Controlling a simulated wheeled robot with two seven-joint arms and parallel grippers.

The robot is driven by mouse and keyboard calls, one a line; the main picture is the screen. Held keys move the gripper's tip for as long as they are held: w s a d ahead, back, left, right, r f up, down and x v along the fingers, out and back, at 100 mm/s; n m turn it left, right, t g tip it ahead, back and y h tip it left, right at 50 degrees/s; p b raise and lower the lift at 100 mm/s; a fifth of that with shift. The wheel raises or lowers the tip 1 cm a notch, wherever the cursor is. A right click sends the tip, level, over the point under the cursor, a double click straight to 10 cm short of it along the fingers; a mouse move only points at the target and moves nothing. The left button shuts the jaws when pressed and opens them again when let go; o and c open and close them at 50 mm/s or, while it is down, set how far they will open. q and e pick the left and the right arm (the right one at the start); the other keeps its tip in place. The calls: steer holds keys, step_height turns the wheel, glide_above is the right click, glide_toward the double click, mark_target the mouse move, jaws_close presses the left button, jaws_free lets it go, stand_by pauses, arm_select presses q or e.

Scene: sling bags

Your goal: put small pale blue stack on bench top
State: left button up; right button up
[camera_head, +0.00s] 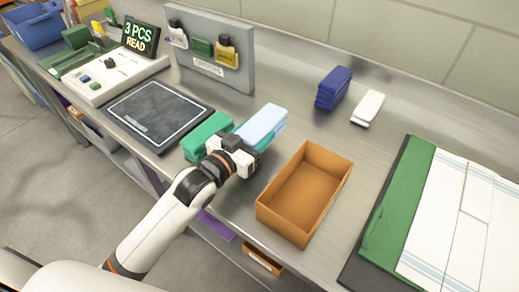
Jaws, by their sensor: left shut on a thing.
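The small pale blue stack (262,124) is in the grip of my left gripper (246,148), which comes in from the lower left and is shut on it. The gripper body hides the near end of the stack. A green stack (208,134) lies close beside it on the left, on the metal bench top (305,118). I cannot tell whether the pale blue stack touches the bench or is held just above it. My right gripper is not in view.
An open orange-brown box (306,192) stands right of my gripper. A dark blue stack (333,88) and a white stack (368,107) lie behind. A black pad (152,112) lies left, a grey upright panel (211,50) behind it. A green mat with white cloth (450,215) covers the right.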

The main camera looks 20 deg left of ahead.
arm_select(q)
steer(key=shift+f, duration=0.4)
step_height(320, 180, down, 3)
steer(key=shift+d+f, duration=0.1)
steer(key=shift+d, duration=0.05)
steer(key=shift+f, duration=0.2)
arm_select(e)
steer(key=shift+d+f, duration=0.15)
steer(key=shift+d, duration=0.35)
arm_select(q)
steer(key=shift+f, duration=0.15)
steer(key=o, duration=1.1)
